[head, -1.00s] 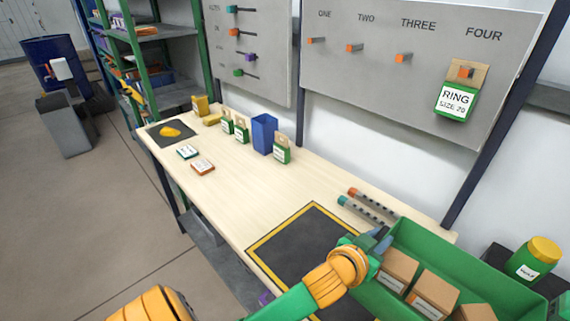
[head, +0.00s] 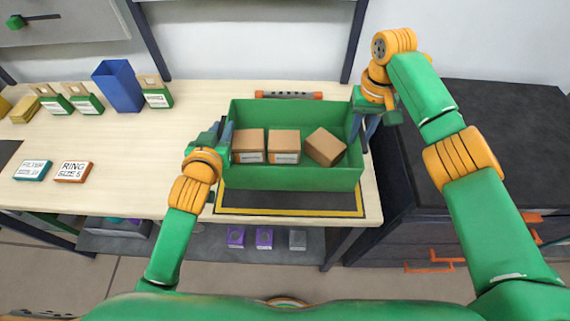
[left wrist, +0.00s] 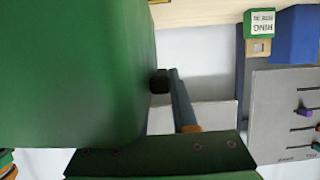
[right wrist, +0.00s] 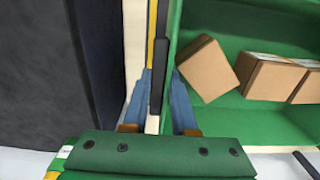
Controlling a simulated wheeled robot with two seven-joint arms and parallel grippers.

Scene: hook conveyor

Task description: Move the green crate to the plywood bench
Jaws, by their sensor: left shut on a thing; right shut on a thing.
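The green crate (head: 290,178) holds three brown boxes (head: 284,143) and is over the dark yellow-edged mat (head: 290,203) on the plywood bench (head: 130,195). I cannot tell whether its base touches the mat. My left gripper (head: 224,138) is shut on the crate's left wall; in the left wrist view the green crate side (left wrist: 70,70) fills the left half. My right gripper (head: 364,125) is shut on the right wall; the right wrist view shows its fingers (right wrist: 160,100) astride the rim, with brown boxes (right wrist: 208,68) inside. The crate looks about level.
An orange-ended bar (head: 288,95) lies behind the crate. A blue bin (head: 118,86), green packets and two small labelled boxes (head: 72,172) stand on the left of the bench. A dark cabinet (head: 490,130) adjoins on the right. The bench between the crate and the left items is clear.

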